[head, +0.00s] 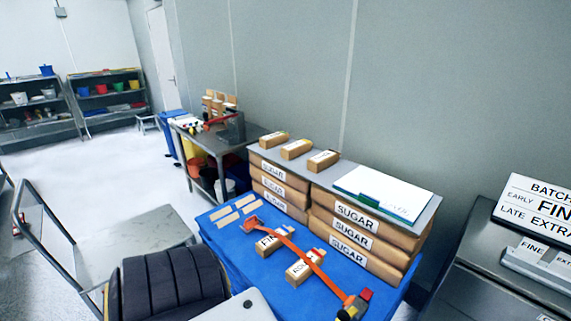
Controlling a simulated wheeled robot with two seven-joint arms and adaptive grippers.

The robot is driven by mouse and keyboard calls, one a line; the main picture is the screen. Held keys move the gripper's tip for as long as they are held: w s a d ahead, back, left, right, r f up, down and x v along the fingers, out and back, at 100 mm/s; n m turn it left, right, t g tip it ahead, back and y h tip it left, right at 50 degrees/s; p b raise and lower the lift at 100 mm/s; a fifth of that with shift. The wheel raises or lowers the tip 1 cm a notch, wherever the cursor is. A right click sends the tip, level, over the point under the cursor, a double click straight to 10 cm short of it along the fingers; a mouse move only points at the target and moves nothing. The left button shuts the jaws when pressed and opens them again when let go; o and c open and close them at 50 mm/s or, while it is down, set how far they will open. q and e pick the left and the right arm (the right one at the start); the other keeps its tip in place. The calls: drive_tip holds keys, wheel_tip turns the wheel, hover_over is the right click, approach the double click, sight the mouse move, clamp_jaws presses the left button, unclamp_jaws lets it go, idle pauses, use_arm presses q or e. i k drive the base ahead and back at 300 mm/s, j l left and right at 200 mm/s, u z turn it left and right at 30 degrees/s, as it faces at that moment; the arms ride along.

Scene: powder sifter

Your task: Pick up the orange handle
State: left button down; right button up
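A long orange handle (292,245) lies diagonally on the blue-covered table (225,243). Its far end has a wider orange-red head, and its near end meets a dark piece with red and yellow parts (353,305). It passes over or close beside two small brown packages, one with a label starting "FIN" (267,245) and one with a partly hidden label (299,272). I cannot tell whether it touches them. Neither of my grippers shows in the head view.
Stacked brown sugar packs (340,228) carry a grey board with a white clipboard (385,193) behind the handle. Several flat tan strips lie at the table's far left. A black padded seat (165,285) stands at the near left. A dark cabinet with signs (510,275) is at right.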

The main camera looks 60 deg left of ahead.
sight(247, 226)
drive_tip(key=u, duration=1.75)
drive_tip(key=i+j+z, duration=0.25)
drive_tip(key=j+z, duration=0.15)
drive_tip(key=j, duration=0.35)
drive_tip(key=i+j+z, duration=0.2)
drive_tip(key=j+z, duration=0.25)
drive_tip(key=j, duration=0.35)
drive_tip(key=j+z, duration=0.4)
drive_tip(key=j, duration=0.45)
drive_tip(key=k+j+z, duration=0.1)
drive_tip(key=j+z, duration=0.3)
drive_tip(key=j, duration=0.45)
